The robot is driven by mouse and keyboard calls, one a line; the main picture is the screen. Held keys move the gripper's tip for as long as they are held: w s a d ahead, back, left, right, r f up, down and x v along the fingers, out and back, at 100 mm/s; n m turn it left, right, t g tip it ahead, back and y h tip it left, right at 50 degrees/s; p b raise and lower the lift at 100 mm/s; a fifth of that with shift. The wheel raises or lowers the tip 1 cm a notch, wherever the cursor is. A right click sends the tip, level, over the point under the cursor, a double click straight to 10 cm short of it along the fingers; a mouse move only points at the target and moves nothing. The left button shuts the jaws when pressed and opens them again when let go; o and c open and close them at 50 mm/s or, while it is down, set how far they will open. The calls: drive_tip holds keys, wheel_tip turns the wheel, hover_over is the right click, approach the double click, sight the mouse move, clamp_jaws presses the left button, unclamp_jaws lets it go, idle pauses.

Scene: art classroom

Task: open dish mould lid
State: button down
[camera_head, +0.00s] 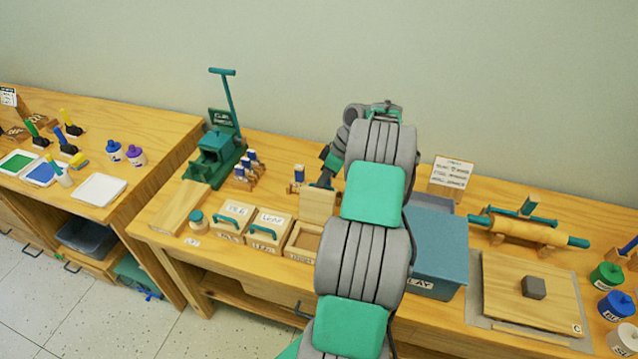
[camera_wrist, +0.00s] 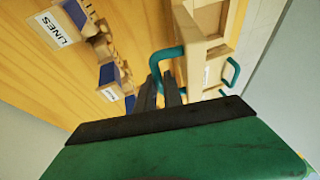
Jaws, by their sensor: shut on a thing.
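The dish mould (camera_head: 303,243) is a small wooden box in the row of moulds, and its inside shows open. Its wooden lid (camera_head: 318,204) stands raised at the back of the box. My gripper (camera_head: 323,183) is behind the raised lid, partly hidden by my arm. In the wrist view my gripper's dark fingers (camera_wrist: 171,92) are shut on the teal lid handle (camera_wrist: 162,58). The pale wooden lid edge (camera_wrist: 187,35) shows beside the handle. My arm hides the mould's right side in the head view.
Left of the dish mould stand the leaf mould (camera_head: 270,232) and the tile mould (camera_head: 234,221), both closed. Small blue-topped stamps (camera_head: 249,165) stand behind. A blue-grey clay bin (camera_head: 438,250) is to the right. A green press (camera_head: 217,150) stands back left.

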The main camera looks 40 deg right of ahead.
drive_tip(key=shift+w+d+r, duration=0.1)
drive_tip(key=shift+w+d, duration=0.05)
drive_tip(key=shift+w, duration=0.05)
idle(0.4)
drive_tip(key=c, duration=1.7)
unclamp_jaws()
drive_tip(key=shift+w+d, duration=0.1)
drive_tip(key=shift+o, duration=1.1)
drive_tip(key=p+v, duration=0.1)
drive_tip(key=v, duration=0.6)
drive_tip(key=shift+s+r, duration=0.2)
drive_tip(key=shift+d, duration=0.2)
